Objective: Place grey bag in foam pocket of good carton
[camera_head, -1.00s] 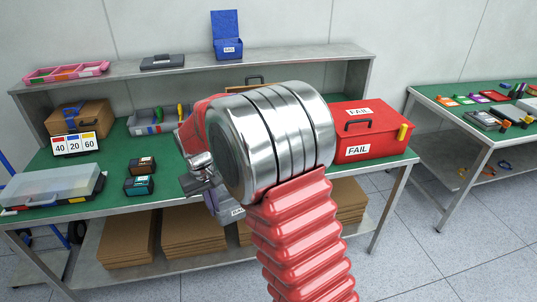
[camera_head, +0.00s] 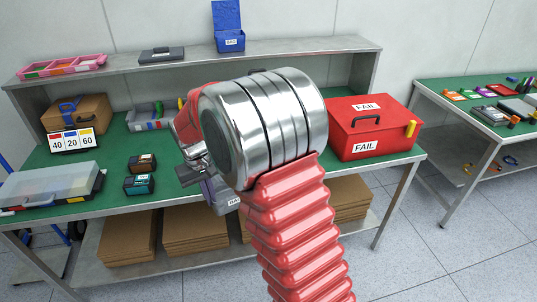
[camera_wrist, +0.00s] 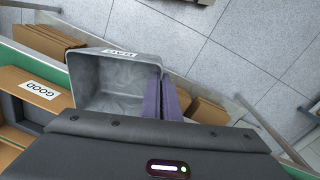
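The grey bag (camera_wrist: 110,85), an open-topped, box-like grey holder with a white label, fills the upper middle of the wrist view. My gripper's purple-grey fingers (camera_wrist: 166,98) are close together at its right wall and appear shut on it. In the head view the bag (camera_head: 220,198) hangs below my gripper at the bench's front edge, partly hidden by my arm. The good carton (camera_wrist: 14,80), brown cardboard labelled GOOD, is at the left of the wrist view, beside the bag. Dark foam (camera_wrist: 28,112) shows inside; the pocket is not clearly visible. My arm hides most of the carton in the head view.
A green-topped bench (camera_head: 105,155) spans the view. A red FAIL box (camera_head: 372,127) stands right of my arm. Two small boxes (camera_head: 140,175), a clear-lidded case (camera_head: 45,185) and a brown carton (camera_head: 78,115) are left. Stacked cardboard (camera_head: 195,230) lies below.

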